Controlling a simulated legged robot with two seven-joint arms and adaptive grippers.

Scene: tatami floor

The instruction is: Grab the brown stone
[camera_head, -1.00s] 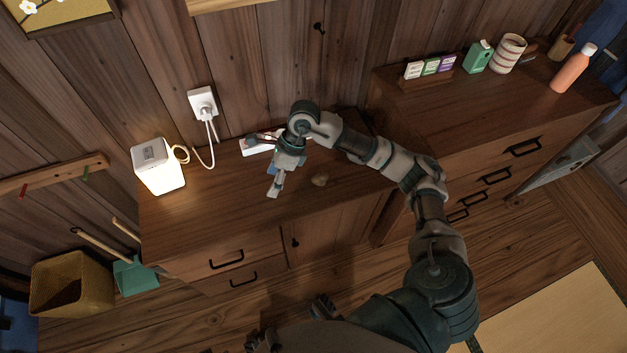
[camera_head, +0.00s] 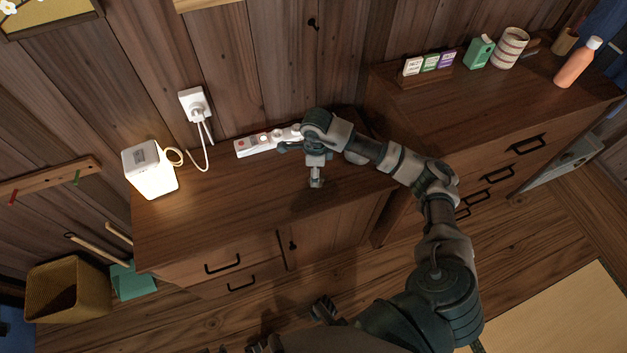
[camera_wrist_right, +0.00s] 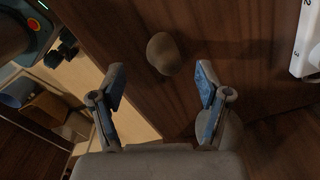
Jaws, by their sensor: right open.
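The brown stone (camera_wrist_right: 163,54) is small and rounded and lies on the wooden cabinet top. In the right wrist view it sits just past the fingertips, roughly centred between them. In the head view it is hidden behind my right gripper (camera_head: 316,182), which points down over the cabinet top (camera_head: 225,205). The right wrist view shows both fingers of this gripper (camera_wrist_right: 160,78) spread apart with nothing between them. I cannot tell exactly how far the fingertips are from the stone. My left gripper is not clearly seen.
A white power strip (camera_head: 262,142) lies behind the right gripper along the wall. A lit cube lamp (camera_head: 150,172) stands at the cabinet's left end. A higher cabinet at right holds small boxes, a striped cup (camera_head: 510,48) and an orange bottle (camera_head: 578,65).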

